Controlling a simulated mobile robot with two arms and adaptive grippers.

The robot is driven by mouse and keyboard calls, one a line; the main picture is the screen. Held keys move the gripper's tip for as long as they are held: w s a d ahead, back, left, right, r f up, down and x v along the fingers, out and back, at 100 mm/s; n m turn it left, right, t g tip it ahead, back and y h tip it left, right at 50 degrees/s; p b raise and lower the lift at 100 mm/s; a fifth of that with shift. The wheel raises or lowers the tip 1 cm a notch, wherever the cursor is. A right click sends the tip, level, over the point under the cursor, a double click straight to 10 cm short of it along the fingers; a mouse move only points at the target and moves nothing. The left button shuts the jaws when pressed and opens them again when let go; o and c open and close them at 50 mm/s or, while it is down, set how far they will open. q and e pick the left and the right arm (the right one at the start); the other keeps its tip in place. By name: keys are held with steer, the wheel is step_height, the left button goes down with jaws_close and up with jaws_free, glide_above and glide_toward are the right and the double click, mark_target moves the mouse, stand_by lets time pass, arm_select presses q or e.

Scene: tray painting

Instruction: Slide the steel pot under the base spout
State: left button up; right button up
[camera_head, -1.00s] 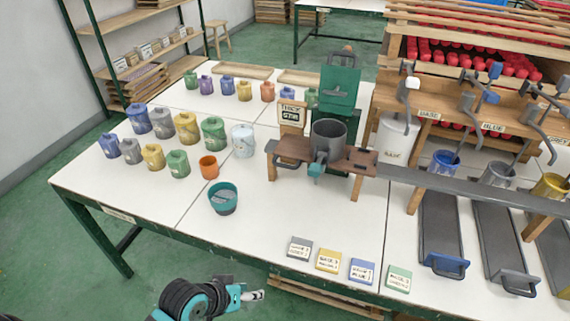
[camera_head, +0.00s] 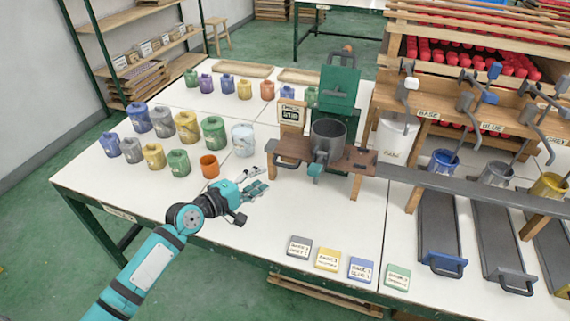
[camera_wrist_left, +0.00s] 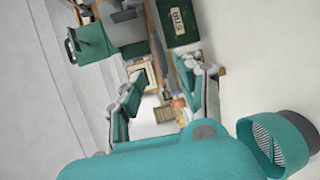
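The steel pot (camera_head: 327,141) is a dark grey, open-topped cylinder. It stands upright on a wooden stand (camera_head: 292,146), left of the base station. It seems to be the grey shape (camera_wrist_left: 125,28) in the left wrist view. My right gripper does not show.
A grey rail (camera_head: 450,185) runs right from the stand, below the spouts. Colored jars (camera_head: 214,133) and an orange cup (camera_head: 209,167) stand left. Label tiles (camera_head: 327,260) lie at the front edge.

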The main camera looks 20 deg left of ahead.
mark_target(283, 166)
arm_select(q)
steer(key=x, duration=1.1)
jaws_close()
